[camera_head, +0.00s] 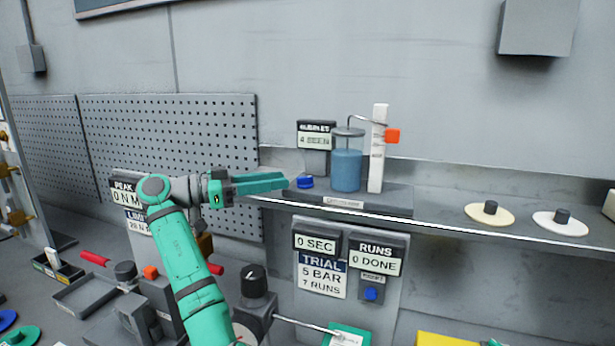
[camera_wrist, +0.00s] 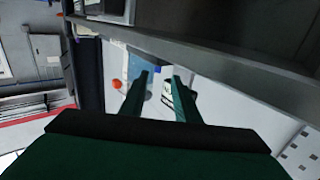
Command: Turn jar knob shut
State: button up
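The jar (camera_head: 347,170) holds blue liquid and stands upright on a grey base on the shelf. A small blue knob (camera_head: 305,182) sits at the left end of that base, beside the jar; I take it for the jar knob. My gripper (camera_head: 288,178) reaches in from the left, its fingertips close to the blue knob; I cannot tell if they touch it. In the wrist view the two fingers (camera_wrist: 162,78) are apart with no object clearly held between them. The blue jar (camera_wrist: 138,62) shows there beyond the fingers, and the knob is not clearly visible.
A white upright gauge (camera_head: 378,150) with an orange block (camera_head: 392,136) stands right of the jar. A sign (camera_head: 316,134) stands behind the knob. The shelf (camera_head: 440,215) is bare to the right up to two discs (camera_head: 489,214). Display panels (camera_head: 320,265) hang below.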

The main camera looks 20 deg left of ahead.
aim_at(297, 178)
jog(key=shift+s+x, duration=0.2)
jog(key=shift+x, duration=3.65)
jog(key=shift+d, duration=0.1)
jog(key=shift+c, duration=0.6)
grip_shut()
